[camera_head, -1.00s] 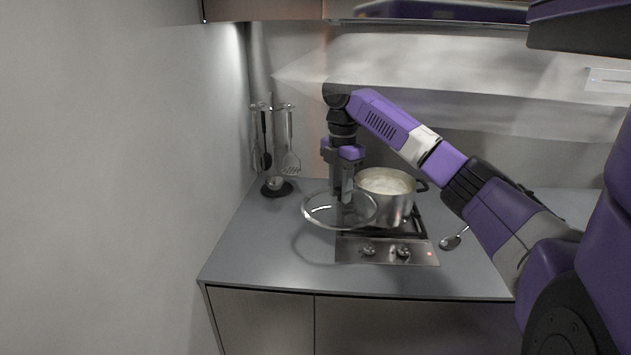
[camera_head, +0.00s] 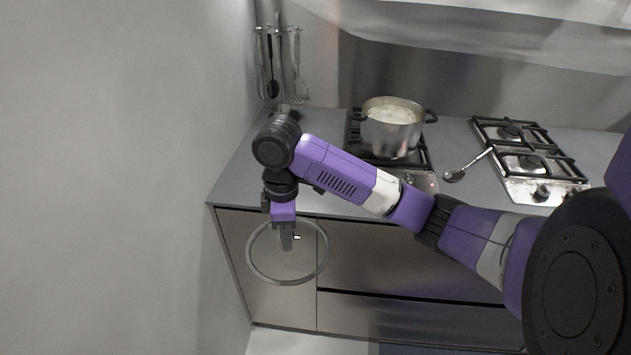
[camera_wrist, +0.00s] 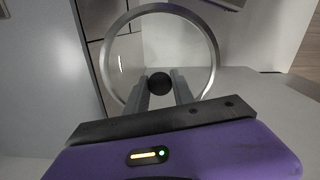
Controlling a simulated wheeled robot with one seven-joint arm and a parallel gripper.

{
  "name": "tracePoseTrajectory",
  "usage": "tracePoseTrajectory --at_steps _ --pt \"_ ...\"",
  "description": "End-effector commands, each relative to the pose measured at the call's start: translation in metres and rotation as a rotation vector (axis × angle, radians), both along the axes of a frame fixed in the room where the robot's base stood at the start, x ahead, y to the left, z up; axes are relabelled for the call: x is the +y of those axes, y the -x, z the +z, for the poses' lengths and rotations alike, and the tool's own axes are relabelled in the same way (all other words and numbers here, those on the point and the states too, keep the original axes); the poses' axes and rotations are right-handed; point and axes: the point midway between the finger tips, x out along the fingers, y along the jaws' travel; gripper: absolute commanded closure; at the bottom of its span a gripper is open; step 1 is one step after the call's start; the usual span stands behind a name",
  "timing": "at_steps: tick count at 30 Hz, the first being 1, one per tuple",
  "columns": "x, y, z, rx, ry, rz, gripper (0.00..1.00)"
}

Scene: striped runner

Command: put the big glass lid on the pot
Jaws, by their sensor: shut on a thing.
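The big glass lid (camera_head: 251,262) is clear with a metal rim and hangs from my gripper (camera_head: 288,240), in front of the counter's front edge and the cabinet doors. In the wrist view my gripper (camera_wrist: 160,88) is shut on the lid's dark round knob, and the lid's rim (camera_wrist: 213,52) circles beyond the fingers. The pot (camera_head: 392,134) is steel with dark handles and stands uncovered on the left hob, behind and to the right of the lid. Pale contents show inside it.
The left hob (camera_head: 420,160) is under the pot. A spoon (camera_head: 455,175) lies between it and the right hob (camera_head: 530,160). Utensils (camera_head: 270,65) hang by the left wall. Bare counter (camera_head: 235,175) lies at the left.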

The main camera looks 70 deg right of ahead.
Motion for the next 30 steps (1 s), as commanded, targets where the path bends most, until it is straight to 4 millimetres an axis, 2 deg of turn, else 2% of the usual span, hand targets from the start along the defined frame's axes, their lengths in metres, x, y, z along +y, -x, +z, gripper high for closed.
tracePoseTrajectory --at_steps 1,6,11,24,26,30 --pt "0.028 -0.006 -0.016 -0.003 -0.012 -0.034 1.0" --pt "0.102 -0.024 -0.06 -0.01 -0.015 -0.187 1.0" --pt "0.151 -0.036 -0.089 -0.012 -0.014 -0.292 1.0" --pt "0.236 -0.054 -0.138 -0.009 0.0 -0.44 1.0" --pt "0.246 -0.058 -0.141 -0.011 0.002 -0.449 1.0" --pt "0.253 -0.065 -0.141 -0.016 0.002 -0.456 1.0"
